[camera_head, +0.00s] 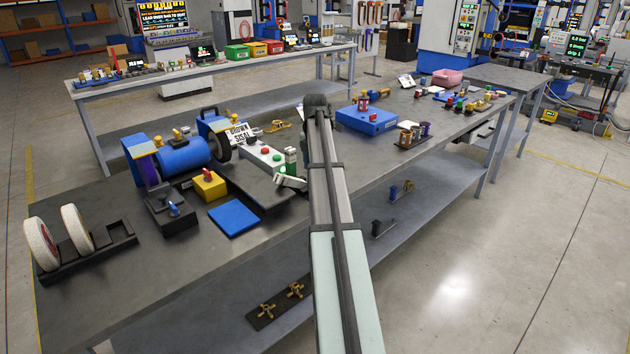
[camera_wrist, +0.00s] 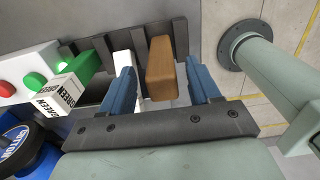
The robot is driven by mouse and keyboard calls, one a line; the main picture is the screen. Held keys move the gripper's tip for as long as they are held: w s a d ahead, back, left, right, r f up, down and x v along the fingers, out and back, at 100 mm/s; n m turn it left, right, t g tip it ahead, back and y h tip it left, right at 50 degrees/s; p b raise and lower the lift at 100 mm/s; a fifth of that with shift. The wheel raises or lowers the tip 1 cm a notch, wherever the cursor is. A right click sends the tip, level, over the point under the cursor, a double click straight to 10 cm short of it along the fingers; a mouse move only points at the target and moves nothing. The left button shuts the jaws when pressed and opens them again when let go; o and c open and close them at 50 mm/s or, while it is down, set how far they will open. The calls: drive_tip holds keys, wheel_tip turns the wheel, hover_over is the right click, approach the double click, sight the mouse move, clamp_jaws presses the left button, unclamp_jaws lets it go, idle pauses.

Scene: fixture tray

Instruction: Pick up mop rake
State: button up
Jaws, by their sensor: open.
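I cannot tell for sure which thing is the mop rake. In the wrist view my gripper (camera_wrist: 159,72) is open, with its two blue fingers apart. An orange-brown block (camera_wrist: 160,65) shows between the fingers, over a dark slotted rack (camera_wrist: 178,35). I cannot tell how deep the block lies between them, and no contact is clear. A white block (camera_wrist: 122,62) stands close by the left finger, partly behind it. A green block (camera_wrist: 103,52) lies further left. In the head view my arm hides the gripper and most of the rack. A small yellow-gold item (camera_head: 277,126) lies behind.
A white control box (camera_head: 265,155) with coloured buttons and a blue motor with wheels (camera_head: 182,155) stand left of my arm. A blue box (camera_head: 366,121) stands right. The bench front left is bare.

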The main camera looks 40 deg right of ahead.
wheel_tip(320, 180, down, 4)
drive_tip(key=shift+s+a+f, duration=0.1)
drive_tip(key=shift+c, duration=0.3)
clamp_jaws()
idle(0.3)
wheel_tip(320, 180, up, 10)
drive_tip(key=shift+r, duration=0.1)
idle(0.6)
